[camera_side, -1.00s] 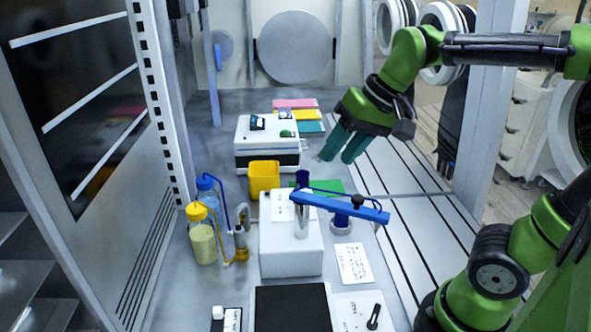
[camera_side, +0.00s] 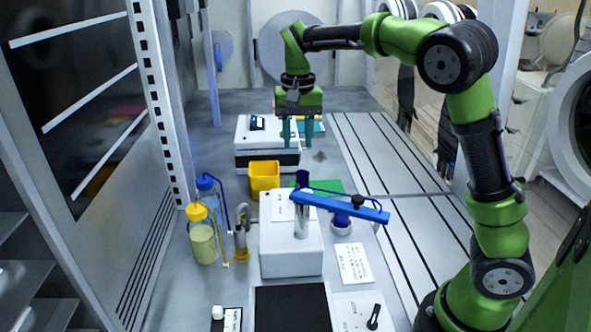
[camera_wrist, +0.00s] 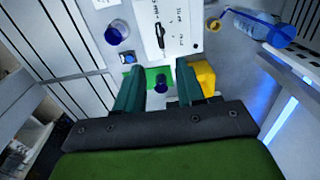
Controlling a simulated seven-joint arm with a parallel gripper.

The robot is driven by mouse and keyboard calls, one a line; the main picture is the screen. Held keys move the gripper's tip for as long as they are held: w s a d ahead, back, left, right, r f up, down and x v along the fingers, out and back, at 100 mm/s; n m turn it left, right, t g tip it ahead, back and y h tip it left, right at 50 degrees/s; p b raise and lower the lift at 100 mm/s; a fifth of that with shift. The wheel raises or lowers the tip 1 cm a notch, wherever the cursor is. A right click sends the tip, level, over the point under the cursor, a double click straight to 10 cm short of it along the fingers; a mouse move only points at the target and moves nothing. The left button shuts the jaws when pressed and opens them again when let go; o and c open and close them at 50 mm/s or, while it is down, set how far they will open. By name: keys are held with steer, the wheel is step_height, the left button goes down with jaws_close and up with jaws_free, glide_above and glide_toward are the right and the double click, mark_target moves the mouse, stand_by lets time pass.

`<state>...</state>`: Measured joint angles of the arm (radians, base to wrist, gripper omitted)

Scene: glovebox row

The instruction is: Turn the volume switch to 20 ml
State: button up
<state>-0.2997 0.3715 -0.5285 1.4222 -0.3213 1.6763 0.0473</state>
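No part is clearly readable as the volume switch. A black pointer-shaped knob (camera_side: 374,316) sits on a white panel (camera_side: 350,303) at the front right in the side view; its scale is too small to read. The white instrument (camera_side: 250,143) with a small dark display (camera_side: 257,123) stands at the back. A green knob seen on it earlier is now hidden behind my fingers. My gripper (camera_side: 297,135) points down at this instrument's right part, its fingers apart. In the wrist view my gripper (camera_wrist: 159,88) is open with nothing held between its fingers.
A yellow bin (camera_side: 264,178), a white stand with a blue arm (camera_side: 340,205), and bottles with blue (camera_side: 205,185) and yellow (camera_side: 197,212) caps stand in front of the instrument. The slotted bench (camera_side: 380,150) on the right is clear.

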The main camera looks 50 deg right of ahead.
step_height(320, 180, down, 13)
steer(key=shift+r, duration=0.1)
stand_by(0.3)
jaws_close()
